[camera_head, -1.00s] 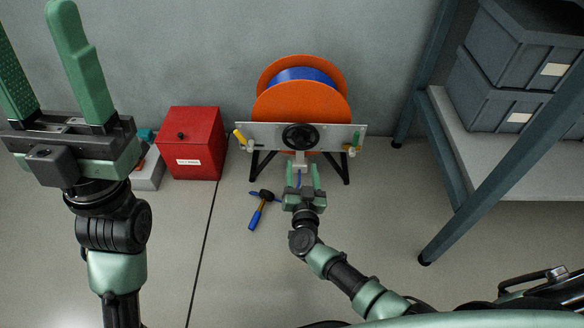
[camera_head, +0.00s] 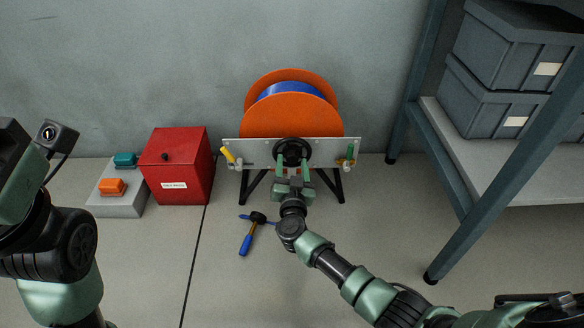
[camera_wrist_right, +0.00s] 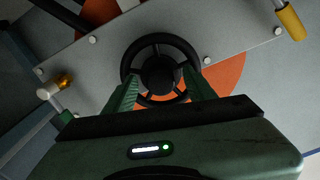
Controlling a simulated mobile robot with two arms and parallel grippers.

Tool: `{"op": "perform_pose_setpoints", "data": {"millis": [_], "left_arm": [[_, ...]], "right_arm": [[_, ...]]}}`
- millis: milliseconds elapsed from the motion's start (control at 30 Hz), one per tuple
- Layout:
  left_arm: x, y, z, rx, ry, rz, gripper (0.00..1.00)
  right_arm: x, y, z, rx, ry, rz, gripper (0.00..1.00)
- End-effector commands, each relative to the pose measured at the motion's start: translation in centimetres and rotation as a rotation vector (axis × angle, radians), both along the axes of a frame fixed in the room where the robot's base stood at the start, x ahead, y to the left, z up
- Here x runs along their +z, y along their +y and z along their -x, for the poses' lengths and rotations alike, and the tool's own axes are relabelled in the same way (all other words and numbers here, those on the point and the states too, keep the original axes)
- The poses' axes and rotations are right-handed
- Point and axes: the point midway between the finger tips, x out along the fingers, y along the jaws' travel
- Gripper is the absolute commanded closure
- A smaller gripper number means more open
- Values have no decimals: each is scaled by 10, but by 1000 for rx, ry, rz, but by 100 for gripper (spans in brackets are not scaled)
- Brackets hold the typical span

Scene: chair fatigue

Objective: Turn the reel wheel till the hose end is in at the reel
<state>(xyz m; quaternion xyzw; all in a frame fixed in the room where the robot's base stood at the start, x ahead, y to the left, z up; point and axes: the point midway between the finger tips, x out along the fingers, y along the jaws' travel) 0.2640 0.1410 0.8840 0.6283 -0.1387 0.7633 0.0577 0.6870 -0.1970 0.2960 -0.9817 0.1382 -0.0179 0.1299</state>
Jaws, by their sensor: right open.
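The reel has orange discs (camera_head: 290,119) with blue hose (camera_head: 290,89) wound between them. A black spoked wheel (camera_head: 292,148) is on the pale front plate (camera_head: 325,146); the wheel also shows in the right wrist view (camera_wrist_right: 158,73). My right gripper (camera_head: 292,168) is open at the wheel's lower part. In the right wrist view its fingers (camera_wrist_right: 162,92) lie on either side of the hub, over or beside the rim; contact is unclear.
A red box (camera_head: 180,168) and a grey box with teal and orange buttons (camera_head: 118,200) stand left of the reel. A shelf (camera_head: 470,150) with grey crates (camera_head: 505,95) stands at right. Yellow (camera_head: 228,156) and green (camera_head: 351,152) handles flank the wheel.

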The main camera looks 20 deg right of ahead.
Motion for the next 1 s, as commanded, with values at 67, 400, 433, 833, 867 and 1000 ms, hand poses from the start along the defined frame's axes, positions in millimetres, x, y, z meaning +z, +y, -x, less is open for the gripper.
{"op": "perform_pose_setpoints", "data": {"millis": [67, 400, 433, 833, 867, 1000], "left_arm": [[0, 0, 0, 0, 0, 0, 45], [0, 0, 0, 0, 0, 0, 45], [0, 0, 0, 0, 0, 0, 45], [4, 1, -3, -4, 15, 5, 45], [0, 1, -8, -2, 34, 3, 45], [-6, 1, -16, -2, 68, 3, 45]], "right_arm": [[0, 0, 0, 0, 0, 1, 45], [0, 0, 0, 0, 0, 1, 100], [0, 0, 0, 0, 0, 1, 100], [1, 1, 1, -1, -23, -97, 100], [1, 1, 1, -1, -29, -116, 100], [1, 2, 1, -1, -58, -220, 100]]}}
